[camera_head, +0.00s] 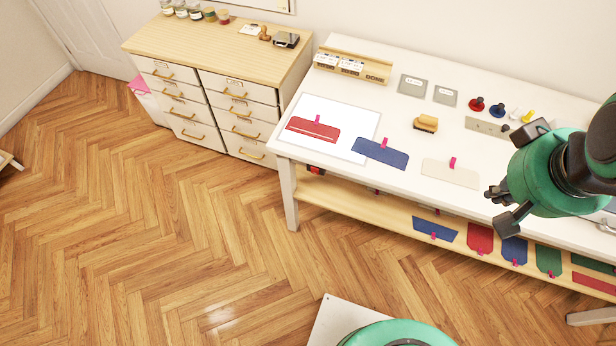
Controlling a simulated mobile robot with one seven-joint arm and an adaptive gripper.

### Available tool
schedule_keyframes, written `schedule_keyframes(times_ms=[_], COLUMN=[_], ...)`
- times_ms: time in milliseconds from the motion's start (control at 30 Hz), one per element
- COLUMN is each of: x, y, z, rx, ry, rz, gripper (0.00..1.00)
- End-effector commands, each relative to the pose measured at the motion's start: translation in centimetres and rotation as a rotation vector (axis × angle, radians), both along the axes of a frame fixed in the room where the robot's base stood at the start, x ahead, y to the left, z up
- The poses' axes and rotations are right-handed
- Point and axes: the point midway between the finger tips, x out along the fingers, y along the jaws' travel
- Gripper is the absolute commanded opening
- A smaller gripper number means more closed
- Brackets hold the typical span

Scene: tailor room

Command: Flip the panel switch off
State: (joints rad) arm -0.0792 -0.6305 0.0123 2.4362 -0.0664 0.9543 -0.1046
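Two flat grey plates lie on the white table (345,160), a left plate (412,85) and a right plate (445,96), each with a small light part at its middle. A long grey strip (487,127) lies to their right, partly hidden by my arm. I cannot tell which of these holds the panel switch, nor its on or off position. My gripper (498,207) is at the right, in front of the table's near edge in the picture. Its fingers are apart with nothing between them, and it is clear of the plates.
A wooden rack (352,67) stands at the table's back left. A drawer cabinet (205,115) stands left. The wooden floor in front is clear.

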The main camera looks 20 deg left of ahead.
Motion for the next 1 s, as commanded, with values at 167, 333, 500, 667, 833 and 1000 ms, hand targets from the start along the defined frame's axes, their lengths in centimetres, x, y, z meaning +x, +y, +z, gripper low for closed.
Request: schedule_keyframes(times_ms=[167,333,500,667,833,1000], x=[1.6,3.1,4.6,6.0,7.5,9.0], y=[0.9,1.8,2.8,3.9,5.2,6.7], z=[-0.7,-1.4,-2.2,-3.1,-4.1,-5.2], rx=[-0.071,-0.139,-0.208,-0.272,-0.339,-0.407], ry=[0.08,0.151,0.222,0.29,0.36,0.432], rz=[0.123,0.243,0.364,0.477,0.599,0.719], gripper=[0.0,0.0,0.0,0.0,0.0,0.0])
